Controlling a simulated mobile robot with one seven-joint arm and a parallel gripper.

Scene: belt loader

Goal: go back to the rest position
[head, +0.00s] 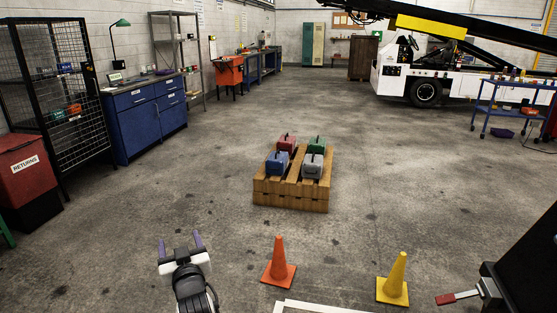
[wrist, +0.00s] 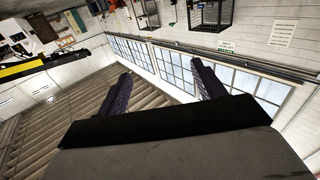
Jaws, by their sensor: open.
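My gripper (head: 181,243) is at the lower left of the head view, raised in front of my body. Its two purple-tipped fingers stand apart with nothing between them. In the wrist view my gripper (wrist: 160,90) also shows open and empty, with the windows, wall and ceiling of the hall behind it. It touches nothing that I can see.
A wooden pallet (head: 290,201) with red, green, blue and grey cases stands mid-floor. An orange cone (head: 278,262) and a yellow cone (head: 394,280) stand nearer. A red returns bin (head: 27,178) and blue cabinet (head: 146,125) line the left. Open floor lies between.

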